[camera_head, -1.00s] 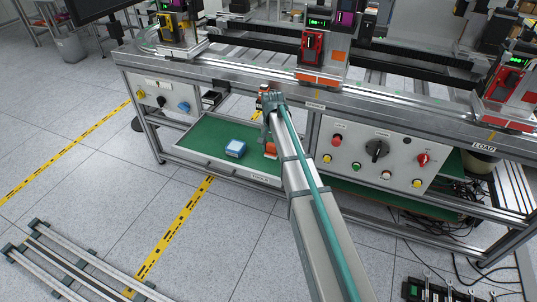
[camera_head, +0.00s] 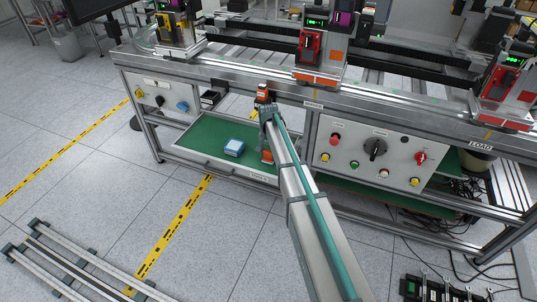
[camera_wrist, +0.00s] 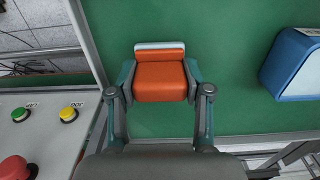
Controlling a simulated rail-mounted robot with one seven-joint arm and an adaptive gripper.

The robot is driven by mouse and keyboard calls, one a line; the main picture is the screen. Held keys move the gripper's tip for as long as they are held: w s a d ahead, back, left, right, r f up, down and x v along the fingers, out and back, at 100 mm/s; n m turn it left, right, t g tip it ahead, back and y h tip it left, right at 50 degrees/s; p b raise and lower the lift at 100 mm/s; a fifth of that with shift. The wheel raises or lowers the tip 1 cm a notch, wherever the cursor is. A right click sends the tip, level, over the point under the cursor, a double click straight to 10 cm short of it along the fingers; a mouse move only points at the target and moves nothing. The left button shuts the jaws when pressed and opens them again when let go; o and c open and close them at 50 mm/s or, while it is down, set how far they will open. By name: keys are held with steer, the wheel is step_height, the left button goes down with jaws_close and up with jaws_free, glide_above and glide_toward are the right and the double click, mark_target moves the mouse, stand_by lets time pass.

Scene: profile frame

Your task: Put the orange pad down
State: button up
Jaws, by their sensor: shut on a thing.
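My gripper (camera_wrist: 160,82) is shut on the orange pad (camera_wrist: 160,80), with one finger at each side of it. The pad has a pale strip along its far edge in the wrist view. Under it is the green shelf surface (camera_wrist: 235,112). In the head view the pad (camera_head: 267,157) shows low over the right part of the green shelf (camera_head: 208,135), partly hidden by my arm. I cannot tell whether the pad touches the shelf.
A blue and white box (camera_head: 234,148) lies on the shelf left of the pad; it also shows in the wrist view (camera_wrist: 292,62). A button panel (camera_head: 370,155) stands to the right. The bench's top rail (camera_head: 230,75) runs above. The shelf's left part is clear.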

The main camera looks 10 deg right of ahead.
mark_target(269, 151)
steer(key=shift+f, duration=0.15)
steer(key=o, duration=1.1)
step_height(269, 151, up, 12)
steer(key=b, duration=0.1)
steer(key=shift+r, duration=0.2)
